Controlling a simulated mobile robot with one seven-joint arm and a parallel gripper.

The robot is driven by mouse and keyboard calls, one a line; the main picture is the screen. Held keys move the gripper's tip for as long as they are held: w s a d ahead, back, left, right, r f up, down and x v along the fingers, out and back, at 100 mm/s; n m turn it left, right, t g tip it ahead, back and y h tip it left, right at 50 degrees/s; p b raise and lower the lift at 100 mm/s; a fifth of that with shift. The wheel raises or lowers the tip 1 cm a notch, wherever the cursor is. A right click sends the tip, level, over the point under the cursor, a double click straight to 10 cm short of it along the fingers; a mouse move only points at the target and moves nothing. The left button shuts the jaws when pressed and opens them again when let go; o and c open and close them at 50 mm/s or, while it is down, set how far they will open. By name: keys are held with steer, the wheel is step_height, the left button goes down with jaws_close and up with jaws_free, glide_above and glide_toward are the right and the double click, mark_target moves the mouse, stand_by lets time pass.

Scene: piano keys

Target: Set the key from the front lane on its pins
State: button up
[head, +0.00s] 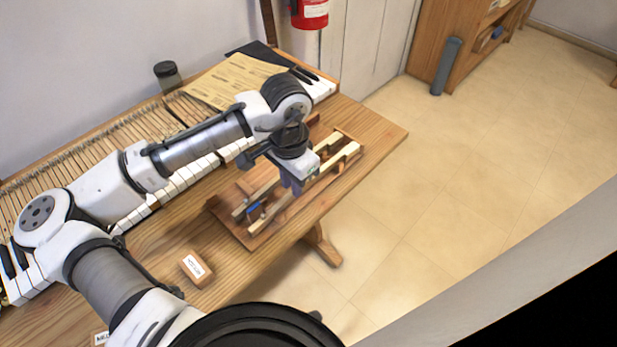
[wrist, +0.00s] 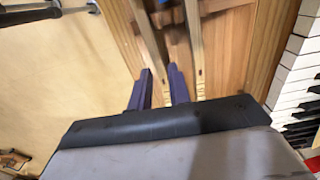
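My gripper (head: 293,188) points down over a wooden board (head: 222,210) holding long wooden keys. In the wrist view its two purple fingers (wrist: 160,72) are apart. The end of the front-lane key (wrist: 148,35) lies between or just below the fingertips; I cannot tell if they touch it. In the head view the near part of this front key (head: 268,220) runs beside the table's front side. A second key (wrist: 195,45) lies parallel to it, nearer the piano; its near end (head: 240,208) also shows in the head view. The pins are hidden or too small to make out.
The piano's white keys (head: 180,178) and wooden key sticks run along the back of the table. A labelled wooden block (head: 197,270) lies left of the board. Paper sheets (head: 235,80) and a dark jar (head: 167,74) stand behind. The table's right end (head: 385,130) is bare.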

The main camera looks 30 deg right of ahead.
steer(key=shift+f+b, duration=0.5)
steer(key=shift+f, duration=0.4)
steer(key=shift+c, duration=0.3)
jaws_close()
